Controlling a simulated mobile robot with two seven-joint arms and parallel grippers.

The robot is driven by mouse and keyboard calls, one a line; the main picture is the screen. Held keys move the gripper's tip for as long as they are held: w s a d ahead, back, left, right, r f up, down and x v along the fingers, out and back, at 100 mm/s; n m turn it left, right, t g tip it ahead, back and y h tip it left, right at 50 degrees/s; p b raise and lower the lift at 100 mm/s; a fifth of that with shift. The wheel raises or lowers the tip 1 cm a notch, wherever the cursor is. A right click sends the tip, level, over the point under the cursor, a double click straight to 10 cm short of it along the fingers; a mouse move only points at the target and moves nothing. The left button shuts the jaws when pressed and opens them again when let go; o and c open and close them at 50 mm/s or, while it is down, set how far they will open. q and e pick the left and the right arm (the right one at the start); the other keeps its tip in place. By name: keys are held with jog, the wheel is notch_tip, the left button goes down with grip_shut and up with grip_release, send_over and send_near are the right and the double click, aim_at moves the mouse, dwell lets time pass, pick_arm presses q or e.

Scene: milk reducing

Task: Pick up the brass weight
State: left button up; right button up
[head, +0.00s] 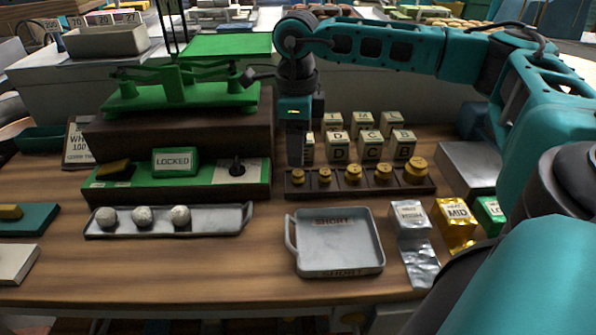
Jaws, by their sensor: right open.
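Several brass weights stand in a row on a dark wooden rack (335,190), rising in size from the smallest brass weight (298,177) at the left to the largest brass weight (416,170) at the right. My right gripper (297,158) points down just above and behind the smallest weight. It is open and holds nothing that I can see; whether its tips touch anything is unclear. My left gripper is not in view.
A green balance (180,95) stands on a dark block behind a green base with a LOCKED sign (175,161). Cream lettered blocks (371,146) stand behind the rack. In front are a grey SHORT tray (338,243), a tray of pale balls (215,222) and foil packets (409,220).

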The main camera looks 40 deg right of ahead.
aim_at(298, 172)
jog(key=shift+s+a+f, duration=0.1)
jog(key=shift+s+f, duration=0.05)
jog(key=shift+f, duration=1.2)
jog(key=shift+s+a+f, duration=0.1)
jog(key=shift+s+f, duration=0.05)
jog(key=shift+f, duration=1.15)
grip_shut()
